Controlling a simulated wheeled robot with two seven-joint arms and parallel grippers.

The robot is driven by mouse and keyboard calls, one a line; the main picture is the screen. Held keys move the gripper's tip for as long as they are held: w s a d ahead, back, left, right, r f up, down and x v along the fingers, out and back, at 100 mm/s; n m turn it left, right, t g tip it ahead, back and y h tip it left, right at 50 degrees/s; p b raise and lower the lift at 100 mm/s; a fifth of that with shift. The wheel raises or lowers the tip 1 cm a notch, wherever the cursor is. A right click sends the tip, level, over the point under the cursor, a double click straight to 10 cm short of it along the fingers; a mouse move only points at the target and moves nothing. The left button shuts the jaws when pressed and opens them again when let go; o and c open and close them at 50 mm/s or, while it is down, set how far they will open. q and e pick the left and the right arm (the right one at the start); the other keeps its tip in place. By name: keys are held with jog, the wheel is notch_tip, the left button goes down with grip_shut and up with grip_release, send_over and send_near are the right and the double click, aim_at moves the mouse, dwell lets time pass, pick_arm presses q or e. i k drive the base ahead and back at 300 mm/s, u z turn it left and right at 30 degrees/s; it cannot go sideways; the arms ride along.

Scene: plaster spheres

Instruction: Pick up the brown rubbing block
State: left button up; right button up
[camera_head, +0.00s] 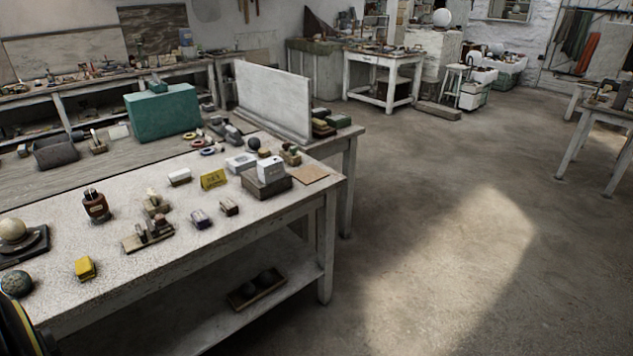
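A small brown block (229,208) lies on the speckled pale worktable (130,268), near its front right edge. It looks like the brown rubbing block, but it is too small to be sure. A dark block with a bluish side (201,219) lies just left of it, apart from it. Neither of my grippers shows in the head view.
A grey block bearing a white box (270,171), a yellow box (213,180) and a white block (179,177) stand behind. A brown bottle (96,206), a yellow block (85,268) and a dark sphere (16,284) are further left. The floor (450,240) at right is clear.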

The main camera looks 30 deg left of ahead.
aim_at(227, 204)
jog(key=u, duration=0.1)
jog(key=i, duration=1.75)
jog(key=u, duration=1.65)
jog(key=i, duration=0.8)
jog(key=u, duration=0.7)
